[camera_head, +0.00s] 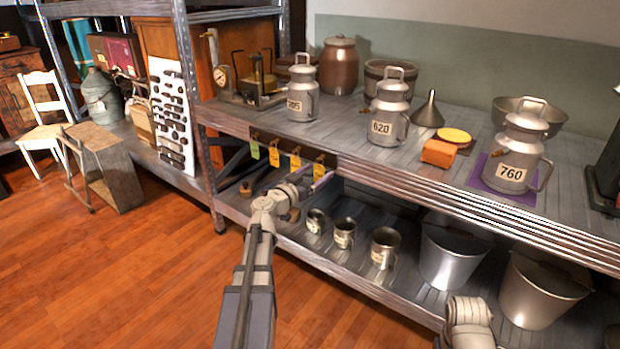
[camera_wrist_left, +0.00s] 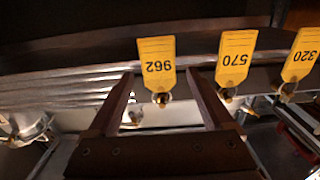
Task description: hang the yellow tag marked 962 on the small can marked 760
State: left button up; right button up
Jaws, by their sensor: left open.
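The yellow tag marked 962 (camera_wrist_left: 156,60) hangs from a hook on the shelf edge. In the head view, it is the rightmost yellow tag (camera_head: 319,169). My left gripper (camera_wrist_left: 160,76) is open, with its two fingers either side of the tag in the left wrist view; I see no contact. In the head view, my left gripper (camera_head: 312,186) is just below the tag row. The small grey can marked 760 (camera_head: 514,160) stands upright on a purple mat (camera_head: 483,174) on the upper shelf at right. My right gripper does not show, only part of that arm at the bottom.
Tags marked 570 (camera_wrist_left: 236,58) and 320 (camera_wrist_left: 301,56) hang beside 962; a green tag (camera_head: 254,150) is at the row's left. Can 620 (camera_head: 388,115), an orange block (camera_head: 438,153) and a funnel (camera_head: 429,112) share the upper shelf. Mugs and buckets (camera_head: 453,255) stand below.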

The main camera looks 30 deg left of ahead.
pick_arm(q)
jog(key=shift+w, duration=0.1)
jog(key=shift+c, duration=0.2)
jog(key=shift+r, duration=0.1)
grip_shut()
dwell(0.4)
